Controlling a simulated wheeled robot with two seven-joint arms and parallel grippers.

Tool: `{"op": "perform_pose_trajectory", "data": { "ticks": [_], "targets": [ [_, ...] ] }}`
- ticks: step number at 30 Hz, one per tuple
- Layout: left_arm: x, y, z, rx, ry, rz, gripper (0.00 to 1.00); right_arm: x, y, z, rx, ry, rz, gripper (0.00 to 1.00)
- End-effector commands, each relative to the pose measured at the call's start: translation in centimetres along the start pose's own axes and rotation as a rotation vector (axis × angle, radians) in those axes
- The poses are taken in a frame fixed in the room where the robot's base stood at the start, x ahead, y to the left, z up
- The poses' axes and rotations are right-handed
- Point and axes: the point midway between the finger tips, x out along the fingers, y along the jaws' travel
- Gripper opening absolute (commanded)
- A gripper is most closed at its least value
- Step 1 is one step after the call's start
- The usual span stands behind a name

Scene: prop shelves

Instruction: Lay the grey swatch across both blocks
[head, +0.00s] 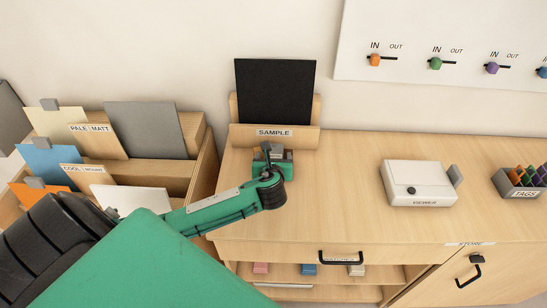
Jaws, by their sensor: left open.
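My left gripper (268,149) is open over the counter, in front of the SAMPLE stand and well to the right of the grey swatch. Its fingers are small here and partly hidden by its wrist; I see nothing held. I cannot tell which two are the task's blocks. My right gripper is not in view.
The SAMPLE stand (300,139) holds a black panel (275,92). A white viewer box (418,184) and a TAGS tray (521,184) stand on the counter (340,210), with clear room between stand and viewer. A board with coloured knobs (450,25) hangs behind.

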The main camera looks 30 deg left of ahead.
Motion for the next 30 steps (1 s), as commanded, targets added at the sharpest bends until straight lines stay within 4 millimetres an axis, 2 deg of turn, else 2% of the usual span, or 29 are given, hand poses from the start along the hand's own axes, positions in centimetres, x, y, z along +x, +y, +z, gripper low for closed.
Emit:
{"op": "perform_pose_trajectory", "data": {
  "ticks": [6, 21, 25, 30],
  "targets": [
    [-0.6, -0.1, 0.9, -0.001, 0.0, -0.002, 0.76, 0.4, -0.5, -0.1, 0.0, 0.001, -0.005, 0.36],
    [-10.6, -0.1, 0.8, 0.0, 0.001, -0.003, 0.76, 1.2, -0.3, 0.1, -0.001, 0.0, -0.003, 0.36],
    [-11.9, 0.0, 0.9, -0.001, 0.001, -0.001, 0.76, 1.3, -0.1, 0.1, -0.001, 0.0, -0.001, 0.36],
    [-12.4, 0.0, 1.0, -0.001, 0.001, 0.0, 0.76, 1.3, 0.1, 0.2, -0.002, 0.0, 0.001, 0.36]
  ]
}}
